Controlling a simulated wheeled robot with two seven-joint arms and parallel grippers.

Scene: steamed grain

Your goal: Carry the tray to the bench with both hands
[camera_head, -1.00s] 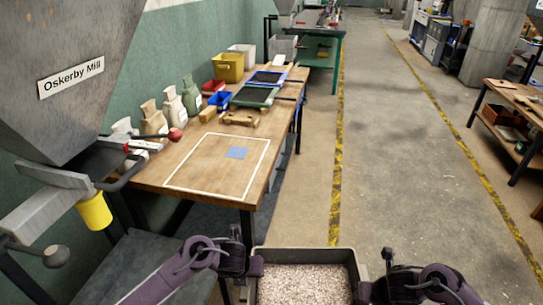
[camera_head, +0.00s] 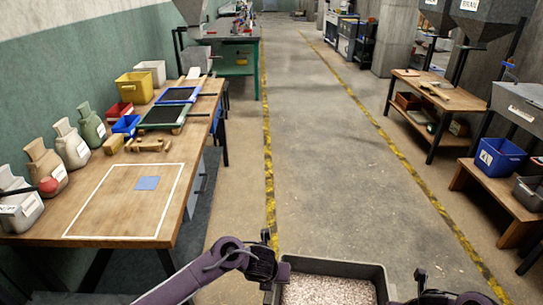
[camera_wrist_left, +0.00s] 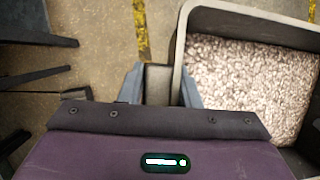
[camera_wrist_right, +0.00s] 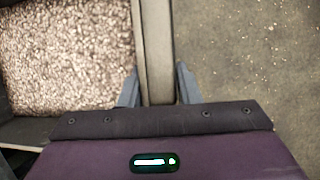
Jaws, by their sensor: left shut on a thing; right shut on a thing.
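The tray (camera_head: 329,266) is a dark grey, deep-sided box filled with pale speckled grain (camera_head: 326,291). It is at the bottom of the head view, held in front of me above the floor. My left gripper (camera_head: 284,271) is shut on the tray's left side; the left wrist view shows its fingers (camera_wrist_left: 160,86) on a grip there. My right gripper (camera_wrist_right: 158,88) is shut on the tray's right wall; its arm is partly cut off in the head view. The wooden bench (camera_head: 108,203) stands ahead to the left, with a white outlined rectangle and a blue square on its top.
The aisle (camera_head: 310,150) ahead is clear. Low benches (camera_head: 500,180) line the right.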

